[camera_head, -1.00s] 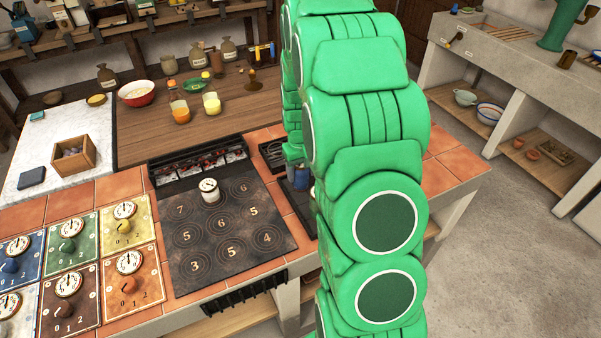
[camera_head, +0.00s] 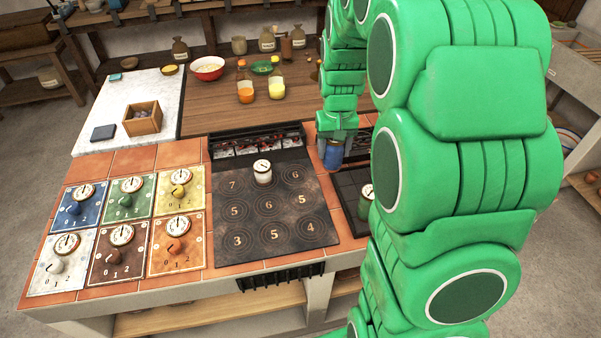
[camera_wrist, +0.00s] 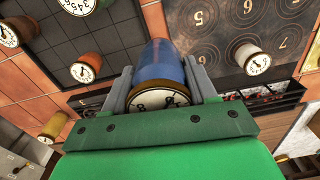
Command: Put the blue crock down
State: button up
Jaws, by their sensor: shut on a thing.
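My gripper (camera_head: 337,146) is shut on the blue crock (camera_head: 333,157), near the right edge of the hob. In the wrist view the blue crock (camera_wrist: 158,66) sits between the two grey fingers, its round dial face toward the camera. It appears held over the tiled counter and the dark gridded panel (camera_wrist: 85,45). I cannot tell whether its far end touches anything. A white crock with a dial (camera_head: 262,173) stands on the hob (camera_head: 229,237). A green-bodied crock (camera_head: 367,192) stands on the panel right of the hob, partly hidden by my arm.
In the wrist view, several dial-faced crocks stand around the panel, including a reddish-white one (camera_wrist: 85,68). Control plates (camera_head: 128,245) lie left of the hob. Bottles (camera_head: 245,85), a red bowl (camera_head: 207,69) and a wooden box (camera_head: 143,118) stand behind. Bare tiles (camera_head: 180,153) are clear.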

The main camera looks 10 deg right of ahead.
jog(key=s+a+r, duration=0.2)
jog(key=s+a, duration=0.2)
jog(key=a, duration=0.4)
jog(key=shift+m, duration=0.4)
jog(key=shift+w+a+f, duration=0.15)
jog(key=shift+w+f, duration=6.55)
jog(key=shift+w, duration=0.15)
jog(key=shift+f, duration=0.1)
jog(key=o, duration=1.3)
jog(key=shift+o, duration=0.2)
